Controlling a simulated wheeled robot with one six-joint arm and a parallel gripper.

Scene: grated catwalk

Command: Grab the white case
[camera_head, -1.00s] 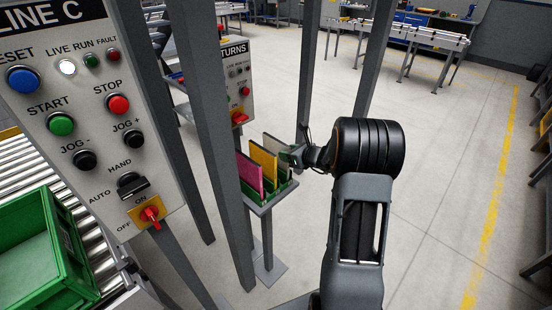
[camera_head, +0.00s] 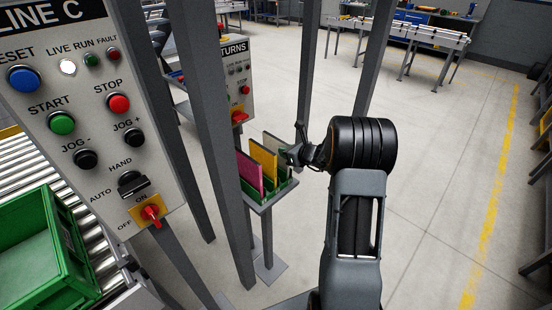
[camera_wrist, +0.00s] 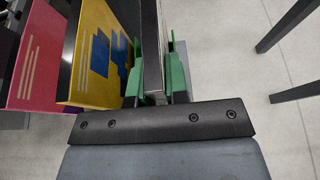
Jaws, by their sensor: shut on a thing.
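The white case (camera_head: 276,143) stands upright in a small green slotted rack (camera_head: 284,190), behind the yellow case, as the head view shows. The fingertips are hard to make out, and much of the case is hidden by the yellow case and the gripper.
A yellow case (camera_head: 262,160) and a pink case (camera_head: 249,173) stand in the same rack, left of the white one. Grey posts (camera_head: 215,150) and the LINE C panel (camera_head: 95,110) stand to the left. Open floor (camera_head: 450,160) lies to the right.

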